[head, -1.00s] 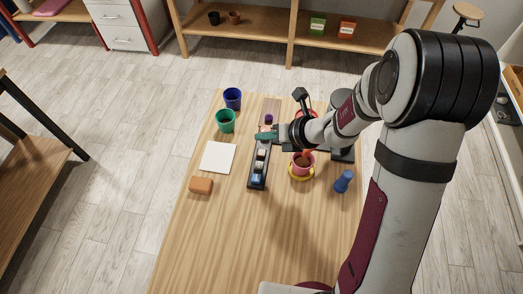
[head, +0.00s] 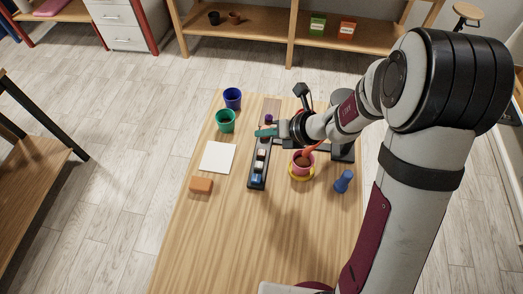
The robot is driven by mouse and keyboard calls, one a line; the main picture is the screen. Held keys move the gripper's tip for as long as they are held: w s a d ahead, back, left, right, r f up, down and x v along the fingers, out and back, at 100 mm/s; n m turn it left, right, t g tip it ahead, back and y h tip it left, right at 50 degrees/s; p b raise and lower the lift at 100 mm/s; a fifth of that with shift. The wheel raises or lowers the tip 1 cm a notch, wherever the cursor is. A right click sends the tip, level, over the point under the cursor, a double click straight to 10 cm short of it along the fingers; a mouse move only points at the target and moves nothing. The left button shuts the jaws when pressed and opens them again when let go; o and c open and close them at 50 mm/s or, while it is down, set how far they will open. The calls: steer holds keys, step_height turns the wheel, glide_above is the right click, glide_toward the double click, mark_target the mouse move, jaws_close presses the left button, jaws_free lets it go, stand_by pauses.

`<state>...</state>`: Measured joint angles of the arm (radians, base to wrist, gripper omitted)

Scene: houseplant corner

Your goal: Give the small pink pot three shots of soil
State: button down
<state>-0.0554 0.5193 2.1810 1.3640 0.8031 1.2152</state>
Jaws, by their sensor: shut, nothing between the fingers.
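The small pink pot (head: 302,170) stands upright on a yellow saucer (head: 303,179) on the table, with brown soil visible inside. An orange-red curved part (head: 312,147) shows just above its rim, partly behind my arm. A dark strip (head: 257,186) with several buttons, including a white one and a blue one (head: 257,178), lies left of the pot. My gripper (head: 263,132), with teal fingers, is shut and empty over the far end of this strip and hides what is beneath it. I cannot tell whether it touches the strip.
A green pot (head: 225,121), a blue pot (head: 232,97), a white sheet (head: 217,157) and an orange-brown block (head: 201,185) lie to the left. A blue peg-shaped object (head: 343,181) stands right of the pot. A dark machine (head: 343,151) is partly behind my arm. The near table is clear.

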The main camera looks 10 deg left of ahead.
mark_target(264, 155)
steer(key=shift+f, duration=3.15)
steer(key=shift+f, duration=0.4)
steer(key=shift+f, duration=0.5)
steer(key=shift+r, duration=0.95)
steer(key=shift+r, duration=2.5)
